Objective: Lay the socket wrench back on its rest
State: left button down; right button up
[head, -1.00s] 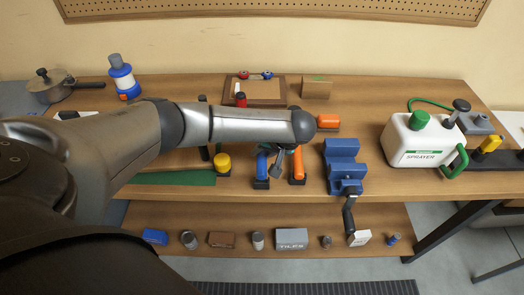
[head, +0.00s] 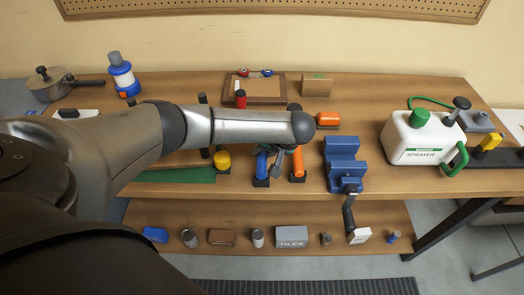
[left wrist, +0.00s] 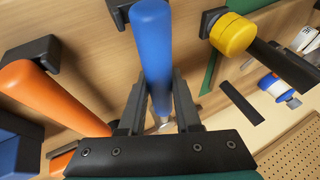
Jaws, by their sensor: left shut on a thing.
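The socket wrench, seen as a blue handle (head: 262,162), stands near the front of the bench above a small black rest block (head: 261,183). In the left wrist view the blue handle (left wrist: 152,45) runs between the fingers of my left gripper (left wrist: 158,92), which is shut on it. In the head view this gripper (head: 279,163) is mostly hidden under my forearm. The wrench's far end is hidden, and I cannot tell whether it touches the block. My right gripper is not in view.
An orange-handled tool (head: 298,162) lies close on the right, and it also shows in the left wrist view (left wrist: 50,95). A yellow-ended tool (head: 222,161) lies on the left. A blue vise (head: 342,165) and a white sprayer (head: 412,143) stand further right.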

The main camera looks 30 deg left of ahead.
pick_arm(q)
jog(key=shift+f, duration=0.55)
jog(key=c, duration=0.5)
grip_release()
jog(key=p+v, duration=0.8)
dwell(0.5)
